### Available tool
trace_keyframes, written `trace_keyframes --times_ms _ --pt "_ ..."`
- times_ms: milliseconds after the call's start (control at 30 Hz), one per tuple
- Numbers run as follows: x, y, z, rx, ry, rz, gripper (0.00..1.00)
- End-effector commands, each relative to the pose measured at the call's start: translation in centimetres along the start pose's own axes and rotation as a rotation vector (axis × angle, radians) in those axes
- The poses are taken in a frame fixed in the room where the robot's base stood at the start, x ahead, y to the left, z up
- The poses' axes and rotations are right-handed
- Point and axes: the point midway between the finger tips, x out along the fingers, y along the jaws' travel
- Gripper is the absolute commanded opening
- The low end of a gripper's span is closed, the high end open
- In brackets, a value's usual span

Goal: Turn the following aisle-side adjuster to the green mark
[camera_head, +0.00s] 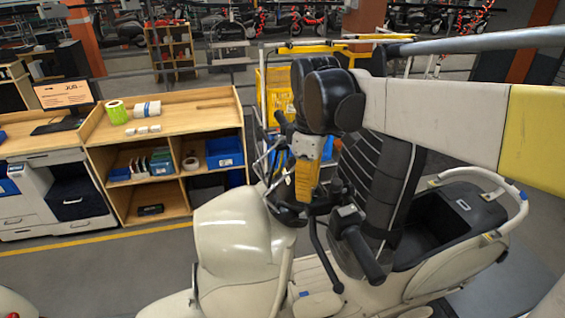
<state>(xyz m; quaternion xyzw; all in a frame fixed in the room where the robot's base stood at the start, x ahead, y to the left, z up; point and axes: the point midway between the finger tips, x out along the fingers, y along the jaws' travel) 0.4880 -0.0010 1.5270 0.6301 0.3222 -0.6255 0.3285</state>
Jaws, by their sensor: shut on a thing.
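A cream scooter (240,250) stands in front of me, with its handlebar and near grip (362,255) at the middle of the view. My arm comes in from the right and bends down, and my gripper (289,212) is at the handlebar, below the yellow wrist section. The gripper is shut on a small part there, which its dark fingers and the wrist mostly hide. I cannot make out the adjuster itself or any green mark.
A black padded seat (378,185) and an open rear compartment (445,225) lie right of the handlebar. A wooden workbench (175,110) with shelves, blue bins (225,152) and a monitor (65,95) stands behind at left. A yellow cart (277,88) is behind my arm. Floor between bench and scooter is clear.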

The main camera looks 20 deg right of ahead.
Motion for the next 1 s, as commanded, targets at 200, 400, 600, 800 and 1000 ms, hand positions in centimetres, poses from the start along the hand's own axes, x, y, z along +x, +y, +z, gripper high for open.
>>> trace_keyframes --times_ms 200,400,600,800,1000 --pt "0.16 -0.01 0.03 0.191 -0.001 -0.001 0.00" --pt "0.15 -0.03 0.04 0.382 -0.001 -0.002 0.00" --pt "0.14 -0.06 0.04 0.572 -0.001 -0.004 0.00" --pt "0.12 -0.07 0.03 0.762 -0.001 -0.005 0.00" --pt "0.11 -0.09 0.02 0.952 -0.001 -0.006 0.00"
